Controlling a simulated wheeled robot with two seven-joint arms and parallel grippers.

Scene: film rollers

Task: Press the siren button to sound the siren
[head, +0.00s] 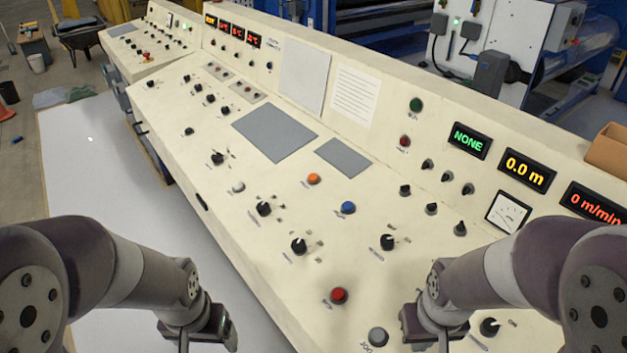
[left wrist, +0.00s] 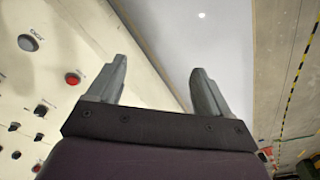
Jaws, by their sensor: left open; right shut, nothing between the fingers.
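The cream control console (head: 240,170) carries several buttons: orange (head: 313,179), blue (head: 348,207), red (head: 339,295), grey (head: 378,337) and whitish (head: 238,187). Their labels are too small to read, so I cannot tell which is the siren button. My left gripper (head: 208,330) hangs beside the console's front edge, over the pale floor. In the left wrist view its two fingers (left wrist: 159,64) are apart and empty; the red button (left wrist: 72,78) and grey button (left wrist: 28,43) lie to their left. My right gripper (head: 436,335) is over the console's lower right, shut and empty, its tips partly hidden.
Black knobs (head: 299,246) stand up across the panel. Displays read NONE (head: 469,140), 0.0 m (head: 526,170) and 0 m/min (head: 597,203) on the raised back. A brown box (head: 608,150) sits at far right. Pale floor (head: 100,170) is clear along the front.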

